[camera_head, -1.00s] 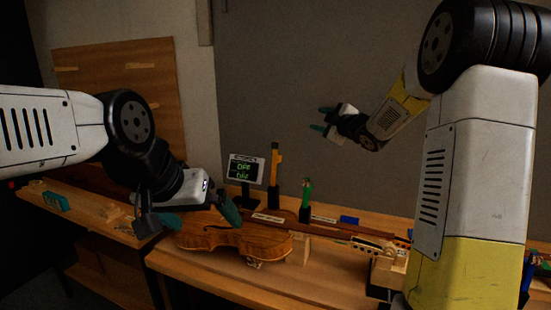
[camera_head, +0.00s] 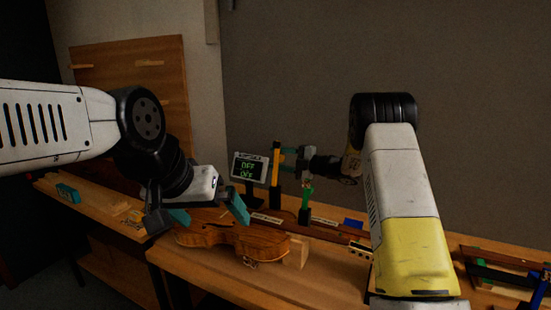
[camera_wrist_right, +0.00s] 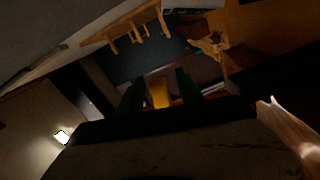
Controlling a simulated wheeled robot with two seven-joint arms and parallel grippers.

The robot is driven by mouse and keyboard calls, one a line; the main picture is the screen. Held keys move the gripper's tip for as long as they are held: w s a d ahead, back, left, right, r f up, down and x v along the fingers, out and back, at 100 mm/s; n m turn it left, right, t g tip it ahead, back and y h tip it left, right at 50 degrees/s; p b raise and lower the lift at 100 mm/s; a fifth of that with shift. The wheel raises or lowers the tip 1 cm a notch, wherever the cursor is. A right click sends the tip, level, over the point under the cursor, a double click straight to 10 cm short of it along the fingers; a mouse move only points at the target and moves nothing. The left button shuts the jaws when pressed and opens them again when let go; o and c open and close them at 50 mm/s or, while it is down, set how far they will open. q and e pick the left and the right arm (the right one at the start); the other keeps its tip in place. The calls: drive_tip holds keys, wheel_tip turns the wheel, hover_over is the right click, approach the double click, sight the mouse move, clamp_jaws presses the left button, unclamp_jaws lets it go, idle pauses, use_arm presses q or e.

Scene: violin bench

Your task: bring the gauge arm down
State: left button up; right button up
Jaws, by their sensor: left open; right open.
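A small display (camera_head: 249,168) with green lettering stands behind the violin (camera_head: 235,240). Beside it an orange upright arm (camera_head: 275,162), which looks like the gauge arm, stands on a black base. My right gripper (camera_head: 291,158) is open just right of this arm, close to its upper part. In the right wrist view an orange-yellow piece (camera_wrist_right: 158,92) shows between the open fingers of my right gripper (camera_wrist_right: 158,90); contact cannot be told. My left gripper (camera_head: 208,214) is open over the violin's left end, one finger on each side of it.
A green upright tool (camera_head: 305,203) on a black base stands right of the orange arm, below my right gripper. A blue block (camera_head: 353,223) lies farther right. A teal box (camera_head: 68,193) sits on the left bench. The front bench top (camera_head: 225,275) is largely clear.

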drive_tip(key=shift+x, duration=1)
clamp_jaws()
drive_tip(key=shift+d, duration=0.1)
idle(0.6)
